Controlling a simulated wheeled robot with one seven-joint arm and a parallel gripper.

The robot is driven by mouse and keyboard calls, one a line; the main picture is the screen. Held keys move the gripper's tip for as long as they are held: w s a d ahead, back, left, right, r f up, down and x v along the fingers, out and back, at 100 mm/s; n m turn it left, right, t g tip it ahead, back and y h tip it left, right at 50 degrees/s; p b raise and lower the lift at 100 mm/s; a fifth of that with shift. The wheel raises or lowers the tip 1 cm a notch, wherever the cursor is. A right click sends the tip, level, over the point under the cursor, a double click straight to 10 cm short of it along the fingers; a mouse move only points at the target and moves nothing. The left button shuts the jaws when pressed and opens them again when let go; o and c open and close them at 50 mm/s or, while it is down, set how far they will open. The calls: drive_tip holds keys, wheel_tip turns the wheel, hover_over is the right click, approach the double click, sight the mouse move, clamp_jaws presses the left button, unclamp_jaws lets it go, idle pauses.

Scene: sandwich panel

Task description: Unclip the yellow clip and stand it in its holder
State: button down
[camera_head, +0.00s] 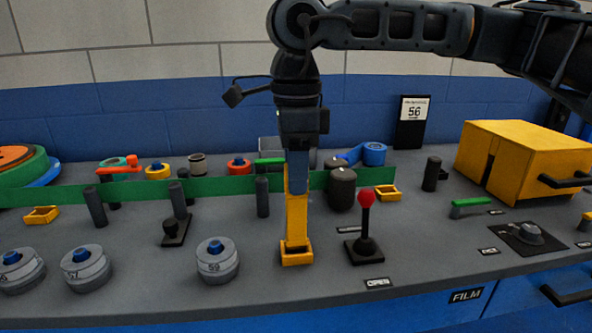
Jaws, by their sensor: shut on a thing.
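My gripper (297,160) points straight down and is shut on the upper part of the yellow clip (297,205). The yellow clip is long and upright. Its lower end meets a small square yellow holder (297,259) on the grey panel top. I cannot tell whether the clip's foot rests inside the holder or is just above it. The gripper's fingertips are partly hidden against the clip.
A red-knobbed lever (366,222) stands close to the right, and a numbered grey weight (217,262) lies to the left. A green strip (140,187) runs behind with dark posts. A yellow box (525,160) stands at right. Other yellow holders (41,215) sit empty.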

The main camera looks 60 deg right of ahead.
drive_tip(key=shift+f+b, duration=0.8)
drive_tip(key=shift+b, duration=0.05)
drive_tip(key=shift+f+b, duration=0.7)
drive_tip(key=shift+b, duration=0.15)
drive_tip(key=c, duration=0.7)
unclamp_jaws()
drive_tip(key=shift+r, duration=0.1)
drive_tip(key=shift+r+p, duration=1.65)
drive_tip(key=shift+r, duration=1.8)
